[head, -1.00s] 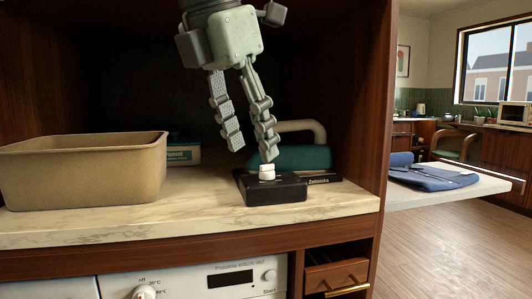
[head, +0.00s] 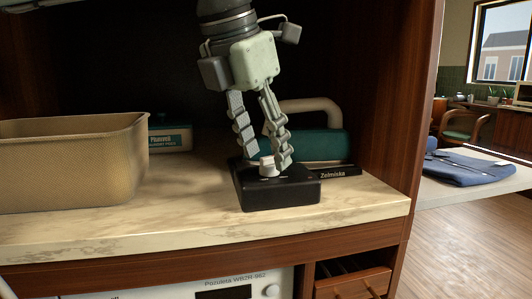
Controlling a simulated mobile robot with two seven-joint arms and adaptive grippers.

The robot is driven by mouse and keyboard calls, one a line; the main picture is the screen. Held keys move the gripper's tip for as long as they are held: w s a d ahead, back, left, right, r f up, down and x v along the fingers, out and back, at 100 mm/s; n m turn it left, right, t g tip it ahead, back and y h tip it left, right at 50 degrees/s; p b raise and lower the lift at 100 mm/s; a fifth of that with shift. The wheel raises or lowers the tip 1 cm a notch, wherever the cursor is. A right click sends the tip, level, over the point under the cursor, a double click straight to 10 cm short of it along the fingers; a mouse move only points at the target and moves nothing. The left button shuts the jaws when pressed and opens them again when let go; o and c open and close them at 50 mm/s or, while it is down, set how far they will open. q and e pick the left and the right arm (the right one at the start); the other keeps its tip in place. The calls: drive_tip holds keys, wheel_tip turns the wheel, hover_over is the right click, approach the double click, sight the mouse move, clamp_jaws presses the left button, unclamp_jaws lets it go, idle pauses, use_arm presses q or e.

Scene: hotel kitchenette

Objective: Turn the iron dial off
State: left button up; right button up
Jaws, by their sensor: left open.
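The iron (head: 316,145) is teal with a beige handle and stands on the counter inside the wooden alcove. In front of it is its black base (head: 282,194), with a small white dial (head: 268,166) on top. My left gripper (head: 264,163) points down over the black base. Its two fingers are apart, one on each side of the white dial. I cannot tell whether either finger touches the dial. The gripper partly hides the iron's left end. My right gripper is not in view.
A tan bin (head: 72,160) stands on the counter (head: 178,225) at left, with a teal-labelled box (head: 170,138) behind it. The alcove's wooden side wall (head: 387,110) rises at right. Folded blue cloth (head: 468,168) lies on a table beyond.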

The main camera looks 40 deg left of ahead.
use_arm(q)
drive_tip(key=shift+x, duration=0.8)
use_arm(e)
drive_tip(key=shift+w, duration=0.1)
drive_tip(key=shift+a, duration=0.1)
use_arm(q)
clamp_jaws()
drive_tip(key=shift+f+b, duration=0.1)
drive_tip(key=shift+b, duration=0.25)
drive_tip(key=shift+n+y+b, duration=0.3)
drive_tip(key=shift+n+b, duration=0.1)
drive_tip(key=shift+n, duration=0.2)
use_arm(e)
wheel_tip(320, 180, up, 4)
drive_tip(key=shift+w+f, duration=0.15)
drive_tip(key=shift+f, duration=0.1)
